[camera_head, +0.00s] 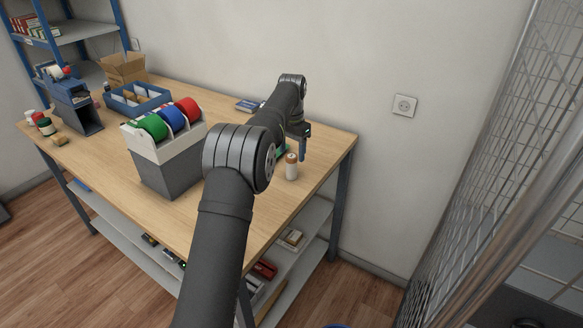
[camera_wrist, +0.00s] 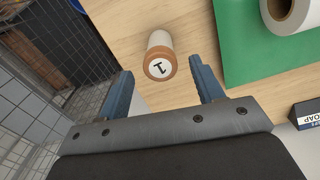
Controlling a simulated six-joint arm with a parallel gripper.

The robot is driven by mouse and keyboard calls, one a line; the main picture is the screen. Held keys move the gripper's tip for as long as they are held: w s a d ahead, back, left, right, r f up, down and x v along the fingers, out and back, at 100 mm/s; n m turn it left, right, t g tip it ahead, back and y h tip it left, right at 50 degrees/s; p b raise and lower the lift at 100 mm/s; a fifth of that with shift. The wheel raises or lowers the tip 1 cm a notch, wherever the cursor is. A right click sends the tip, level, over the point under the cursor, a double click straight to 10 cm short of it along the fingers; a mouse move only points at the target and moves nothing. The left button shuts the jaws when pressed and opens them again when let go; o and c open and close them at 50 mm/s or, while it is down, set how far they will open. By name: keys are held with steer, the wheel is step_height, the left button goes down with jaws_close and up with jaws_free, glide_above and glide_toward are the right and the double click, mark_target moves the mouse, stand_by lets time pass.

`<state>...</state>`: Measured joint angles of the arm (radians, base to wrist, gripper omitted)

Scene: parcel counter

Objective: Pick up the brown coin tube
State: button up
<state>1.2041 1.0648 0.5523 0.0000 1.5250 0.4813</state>
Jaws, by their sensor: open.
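The coin tube (camera_head: 292,167) stands upright on the wooden table near its right end; it has a white body and a brown top. My gripper (camera_head: 304,143) is above the table, close to the tube. In the wrist view my gripper (camera_wrist: 163,82) is open with blue fingers apart; the tube lies between and just past the fingertips, with nothing held.
A tape dispenser (camera_head: 165,140) with green, blue and red rolls stands left. A wire mesh partition (camera_head: 480,130) is at the right.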

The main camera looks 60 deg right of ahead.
mark_target(291, 168)
steer(key=shift+a+f, duration=0.2)
steer(key=shift+f, duration=3.7)
steer(key=c, duration=1)
steer(key=shift+c, duration=0.8)
steer(key=shift+r, duration=0.15)
